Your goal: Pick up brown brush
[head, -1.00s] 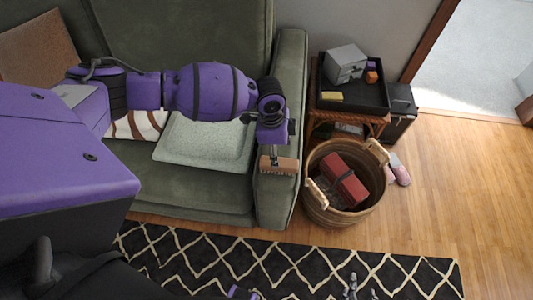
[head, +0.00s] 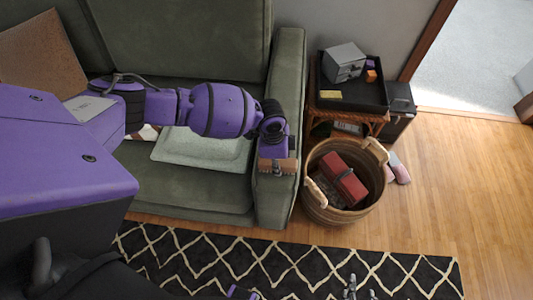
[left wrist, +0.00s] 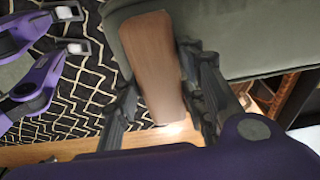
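The brown brush (head: 265,165) lies across the front end of the green sofa's armrest. My left gripper (head: 277,166) is lowered over it from above. In the left wrist view the brush (left wrist: 152,60) shows as a long brown block between the two dark fingers (left wrist: 160,85), one along each side. The fingers look very close to its sides, but whether they press on it cannot be made out. The brush's underside is hidden in the wrist view. Grey fingertips of my right gripper (head: 350,289) show at the bottom edge of the head view, mostly cut off.
A wicker basket (head: 311,200) with a red item (head: 344,180) stands on the floor just right of the armrest (head: 290,75). Behind it, a side table carries a black tray (head: 365,100) with a grey box (head: 345,62). A patterned rug (head: 200,255) lies in front.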

